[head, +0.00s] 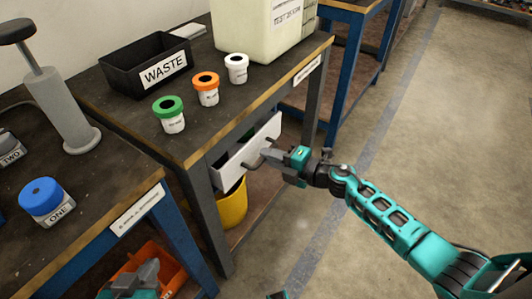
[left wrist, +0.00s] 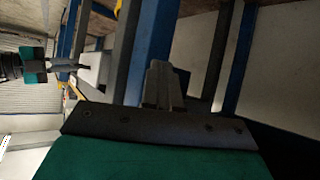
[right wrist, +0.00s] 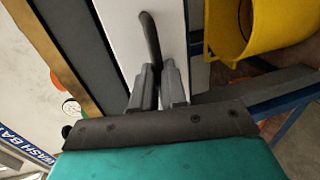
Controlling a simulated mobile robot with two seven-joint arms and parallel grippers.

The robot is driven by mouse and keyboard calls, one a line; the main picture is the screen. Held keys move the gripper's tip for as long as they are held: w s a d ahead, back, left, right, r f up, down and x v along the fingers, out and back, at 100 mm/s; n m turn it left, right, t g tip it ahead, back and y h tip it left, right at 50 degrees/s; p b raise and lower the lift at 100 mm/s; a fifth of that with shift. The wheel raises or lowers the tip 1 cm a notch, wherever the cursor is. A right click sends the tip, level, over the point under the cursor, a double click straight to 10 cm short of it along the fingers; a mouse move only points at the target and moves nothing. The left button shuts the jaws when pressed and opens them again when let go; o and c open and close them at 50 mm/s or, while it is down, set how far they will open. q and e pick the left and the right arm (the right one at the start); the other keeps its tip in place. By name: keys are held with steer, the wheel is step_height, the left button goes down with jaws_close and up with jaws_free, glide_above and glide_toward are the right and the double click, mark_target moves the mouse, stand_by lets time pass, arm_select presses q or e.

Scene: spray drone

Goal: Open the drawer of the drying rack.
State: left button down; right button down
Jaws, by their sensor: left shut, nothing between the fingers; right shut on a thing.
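The white drawer (head: 250,150) stands out from under the dark bench top, its front facing right in the head view. My right gripper (head: 262,157) is shut on the drawer's dark curved handle; in the right wrist view the handle (right wrist: 151,38) runs between the fingertips (right wrist: 158,75) in front of the white drawer front (right wrist: 122,40).
A black WASTE tray (head: 125,70), several small lidded jars (head: 206,90) and a large pale canister (head: 250,30) stand on the bench. A yellow bucket (head: 234,205) is below the drawer. An orange bin (head: 172,268) sits lower left. The floor at right is open.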

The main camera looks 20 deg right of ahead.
arm_select(q)
steer(key=shift+s+a+r+p, duration=0.25)
steer(key=shift+a+r+p, duration=0.2)
steer(key=shift+p, duration=0.6)
arm_select(e)
steer(key=f+v, duration=0.2)
steer(key=v, duration=0.7)
steer(key=f+v, duration=0.2)
steer(key=v, duration=0.8)
steer(key=shift+s+d, duration=0.3)
steer(key=shift+s, duration=0.15)
steer(key=c, duration=1.2)
jaws_free()
